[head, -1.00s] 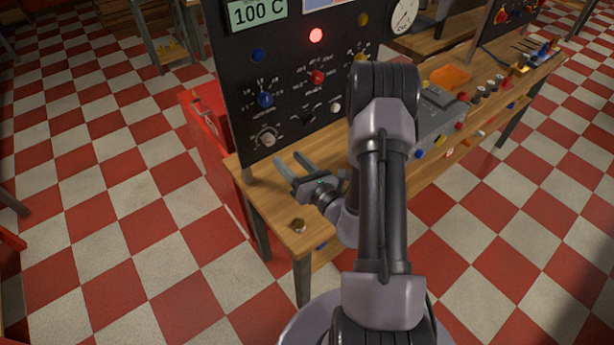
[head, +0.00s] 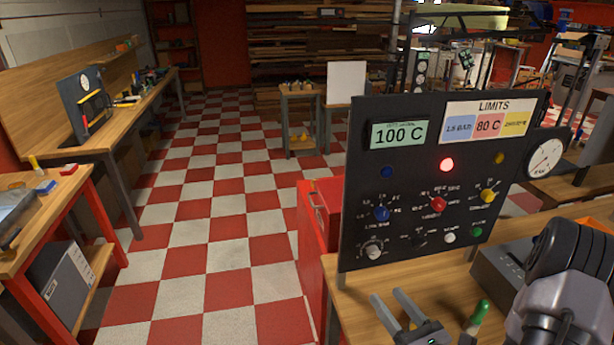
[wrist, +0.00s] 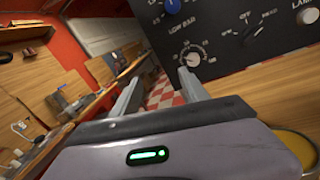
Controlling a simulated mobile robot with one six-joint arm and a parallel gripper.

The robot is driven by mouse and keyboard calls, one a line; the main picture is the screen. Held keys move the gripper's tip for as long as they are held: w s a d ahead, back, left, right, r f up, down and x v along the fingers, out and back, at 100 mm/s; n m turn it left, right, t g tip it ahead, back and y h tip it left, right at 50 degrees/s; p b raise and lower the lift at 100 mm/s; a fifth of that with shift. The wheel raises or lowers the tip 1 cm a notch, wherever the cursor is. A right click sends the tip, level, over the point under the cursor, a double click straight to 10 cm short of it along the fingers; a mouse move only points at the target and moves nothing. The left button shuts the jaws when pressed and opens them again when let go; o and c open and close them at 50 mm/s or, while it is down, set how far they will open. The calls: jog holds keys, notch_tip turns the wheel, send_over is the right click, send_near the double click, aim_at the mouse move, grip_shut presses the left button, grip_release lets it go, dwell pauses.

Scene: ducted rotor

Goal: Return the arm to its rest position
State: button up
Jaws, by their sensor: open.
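My gripper (head: 396,312) is open and empty in the head view, at the lower right, over the wooden bench top in front of the black control panel (head: 400,215). Its two grey fingers point up and to the left in the picture. In the wrist view the open fingers (wrist: 160,88) reach toward the panel's lower edge, with nothing between them. My dark and grey arm link fills the lower right corner of the head view. The rest of the arm is out of the frame or hidden.
The panel shows a 100 C display (head: 399,134), a lit red lamp (head: 447,165), several knobs and a gauge (head: 545,160). A green-tipped object (head: 478,315) stands beside my gripper. A red cabinet (head: 318,225) stands behind the bench. The checkered floor at left is open between benches.

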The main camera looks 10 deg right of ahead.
jog(key=s+a+r+n+g+y, duration=0.1)
jog(key=a+r+n+g+y, duration=0.4)
jog(key=a, duration=0.3)
jog(key=s+a+r+n+g+y, duration=0.25)
jog(key=a+r+n+y, duration=0.2)
jog(key=a+n, duration=0.3)
jog(key=s+a+n+g+b, duration=0.1)
jog(key=s+a+n+g, duration=0.5)
jog(key=a+n+g, duration=0.1)
jog(key=s+f+n+g+h, duration=0.2)
jog(key=s+n+g+h, duration=0.1)
jog(key=s+n+h, duration=0.4)
jog(key=w+d+r+n+t+h+b, duration=0.1)
jog(key=d+r+n+t+h, duration=0.3)
jog(key=d+r+n+t, duration=0.1)
jog(key=shift+d+r+h, duration=0.35)
jog(key=shift+r, duration=0.15)
dwell(0.8)
